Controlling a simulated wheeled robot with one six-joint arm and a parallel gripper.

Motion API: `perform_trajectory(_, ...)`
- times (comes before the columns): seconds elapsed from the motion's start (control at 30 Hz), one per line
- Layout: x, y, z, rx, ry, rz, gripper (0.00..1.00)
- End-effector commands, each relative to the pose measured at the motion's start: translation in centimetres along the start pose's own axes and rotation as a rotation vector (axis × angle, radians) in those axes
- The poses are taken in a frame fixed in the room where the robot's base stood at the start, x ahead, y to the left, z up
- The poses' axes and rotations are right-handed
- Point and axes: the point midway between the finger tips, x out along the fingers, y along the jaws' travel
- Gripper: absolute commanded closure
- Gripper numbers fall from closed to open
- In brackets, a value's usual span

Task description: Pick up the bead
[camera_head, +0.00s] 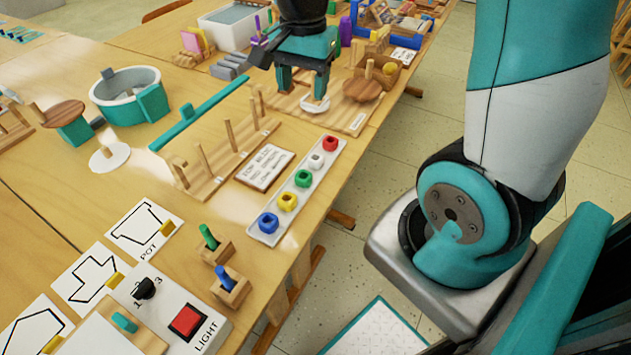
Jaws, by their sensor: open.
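Several coloured beads lie in a row on a long white tray (256,229) near the table's right edge: a blue bead (268,222), a yellow bead (287,201), a green bead (303,179), a white bead (316,161) and a red bead (330,143). Which one is "the bead" I cannot tell. My gripper (301,92) is open, pointing down, farther back than the red bead and clear of the tray. A small white disc (315,104) shows by its right finger; I cannot tell whether they touch.
A wooden rack with upright pegs (228,145) and a printed card (265,167) stand left of the beads. Behind are a wooden board (352,122) and a round wooden disc (361,89). A switch box with a red button (186,320) is at front left.

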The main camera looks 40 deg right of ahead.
Motion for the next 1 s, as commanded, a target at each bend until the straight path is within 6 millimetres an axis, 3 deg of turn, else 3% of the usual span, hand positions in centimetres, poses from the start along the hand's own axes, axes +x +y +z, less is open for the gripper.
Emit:
perform_trajectory(0.03, 1.8, 0.2, -1.1, 0.070, 0.008, 0.012, 0.41)
perform_trajectory(0.17, 3.2, 0.6, -2.4, 0.166, 0.019, 0.030, 0.41)
perform_trajectory(0.6, 12.3, 1.0, -2.7, 0.174, 0.018, 0.033, 0.41)
perform_trajectory(1.0, 16.3, 1.3, -3.1, 0.173, 0.019, 0.031, 0.41)
